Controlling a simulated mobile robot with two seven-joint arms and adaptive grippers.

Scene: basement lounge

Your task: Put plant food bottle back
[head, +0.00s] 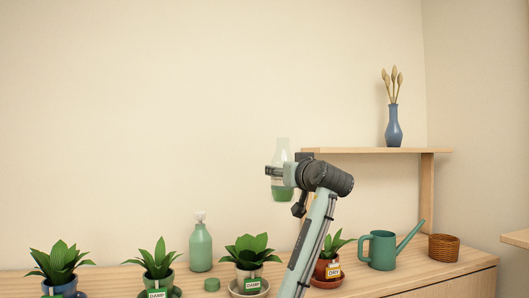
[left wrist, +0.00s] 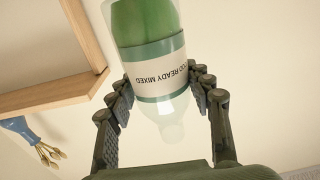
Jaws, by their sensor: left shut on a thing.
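The plant food bottle (head: 282,190) is clear, with green liquid in its lower part and a pale label. My left gripper (head: 280,172) is shut on it around the middle and holds it upright in the air, left of the wooden shelf (head: 365,150). In the left wrist view the bottle (left wrist: 146,20) appears upside down between the two fingers of the gripper (left wrist: 160,82); its label reads "READY MIXED" in part. The shelf edge (left wrist: 50,95) shows at the left there. My right gripper is not in view.
A blue vase (head: 393,126) with dried stems stands on the shelf; the shelf's left part is bare. On the cabinet below are several potted plants (head: 250,250), a green spray bottle (head: 201,248), a watering can (head: 382,251) and a wicker basket (head: 444,248).

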